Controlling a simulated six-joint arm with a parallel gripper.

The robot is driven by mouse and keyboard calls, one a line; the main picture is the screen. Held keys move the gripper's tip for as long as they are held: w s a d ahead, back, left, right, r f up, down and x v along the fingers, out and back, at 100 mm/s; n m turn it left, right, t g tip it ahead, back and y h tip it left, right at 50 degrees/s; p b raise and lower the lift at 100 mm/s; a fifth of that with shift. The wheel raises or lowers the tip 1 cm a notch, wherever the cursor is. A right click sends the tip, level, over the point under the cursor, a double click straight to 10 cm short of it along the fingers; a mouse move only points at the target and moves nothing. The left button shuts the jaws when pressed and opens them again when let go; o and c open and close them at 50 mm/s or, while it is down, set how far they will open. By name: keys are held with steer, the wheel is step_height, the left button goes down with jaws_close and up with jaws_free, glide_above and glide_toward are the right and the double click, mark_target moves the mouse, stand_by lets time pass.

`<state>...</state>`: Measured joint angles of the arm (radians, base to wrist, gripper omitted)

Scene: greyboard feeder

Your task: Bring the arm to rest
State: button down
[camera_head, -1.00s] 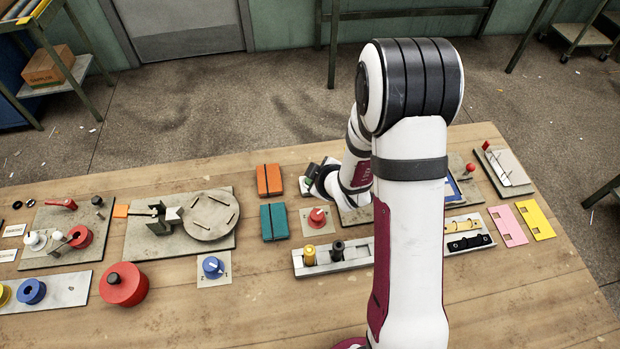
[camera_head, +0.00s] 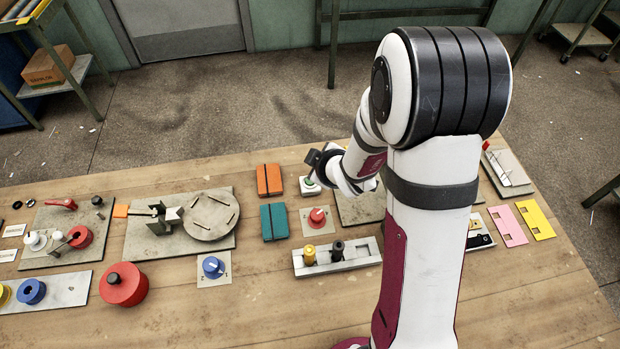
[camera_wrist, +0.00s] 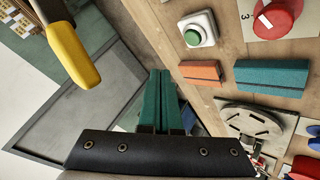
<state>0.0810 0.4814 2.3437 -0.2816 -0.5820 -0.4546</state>
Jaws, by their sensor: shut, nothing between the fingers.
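My gripper (camera_wrist: 160,102) shows in the wrist view as two teal fingers side by side, shut, with nothing between them. It is in the air and the workbench lies off to the right of the fingers in that view. In the head view, my arm rises from the front edge of the bench and bends down toward its back. The wrist is above the bench near the green button (camera_head: 311,185); the fingertips cannot be made out there.
The bench (camera_head: 200,320) carries an orange block (camera_head: 269,180), a teal block (camera_head: 273,222), a red knob (camera_head: 317,217), a blue knob (camera_head: 213,267) and a round disc (camera_head: 210,214) on a board. A rail with yellow and black pegs (camera_head: 337,252) sits left of my arm.

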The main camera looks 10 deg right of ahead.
steer(key=s+d+r+m+g+h, duration=0.1)
steer(key=s+r+m+g, duration=0.25)
steer(key=s+m, duration=0.4)
steer(key=s+d+r+m+g+h, duration=0.1)
steer(key=s+d+r+m+g, duration=0.25)
steer(key=s, duration=0.75)
steer(key=s+a+r+m+g+y, duration=0.1)
steer(key=s+a+r+m, duration=0.1)
steer(key=s, duration=0.4)
steer(key=s+a+r+m+g, duration=0.1)
steer(key=s+a+r+m, duration=0.2)
steer(key=s+a+m, duration=0.1)
steer(key=shift+s+a+y, duration=0.4)
steer(key=shift+s+a, duration=0.1)
steer(key=shift+s, duration=0.75)
